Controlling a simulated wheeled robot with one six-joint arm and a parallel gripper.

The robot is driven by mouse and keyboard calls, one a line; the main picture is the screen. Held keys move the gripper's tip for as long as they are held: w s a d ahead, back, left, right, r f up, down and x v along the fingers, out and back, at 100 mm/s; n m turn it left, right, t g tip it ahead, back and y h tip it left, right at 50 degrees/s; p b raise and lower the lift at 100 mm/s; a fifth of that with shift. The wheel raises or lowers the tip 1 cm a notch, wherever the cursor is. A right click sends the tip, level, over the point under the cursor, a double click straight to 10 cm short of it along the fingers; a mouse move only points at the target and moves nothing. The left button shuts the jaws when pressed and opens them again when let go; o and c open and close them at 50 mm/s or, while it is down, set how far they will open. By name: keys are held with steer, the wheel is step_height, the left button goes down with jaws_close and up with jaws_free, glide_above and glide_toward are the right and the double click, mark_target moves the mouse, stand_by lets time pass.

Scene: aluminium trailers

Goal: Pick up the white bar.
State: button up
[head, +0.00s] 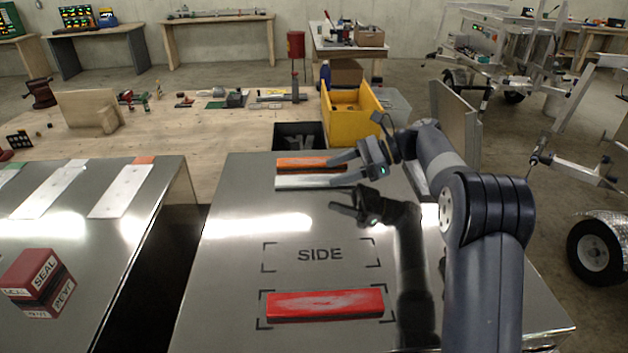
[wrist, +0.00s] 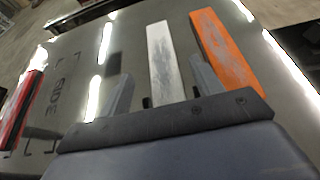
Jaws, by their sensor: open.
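The white bar (head: 300,183) lies flat on the shiny metal table, just in front of the orange bar (head: 300,163). In the wrist view the white bar (wrist: 163,58) runs lengthwise away from my gripper (wrist: 160,90), between its two spread fingers. The near end of the bar is hidden behind the gripper body. My gripper (head: 338,170) is open and empty, at the right end of the bars in the head view. Its reflection below suggests it is above the table, apart from the bar.
The orange bar (wrist: 226,50) lies close beside the white bar, near the right finger. A red bar (head: 325,305) lies in a marked outline near the table's front, below an empty outline marked SIDE (head: 320,255). A yellow bin (head: 350,108) stands behind.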

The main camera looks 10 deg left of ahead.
mark_target(315, 179)
steer(key=x, duration=0.4)
steer(key=shift+w+f+p, duration=0.1)
steer(key=shift+f+p, duration=0.1)
steer(key=shift+p, duration=0.1)
steer(key=shift+c, duration=0.4)
steer(key=c, duration=1)
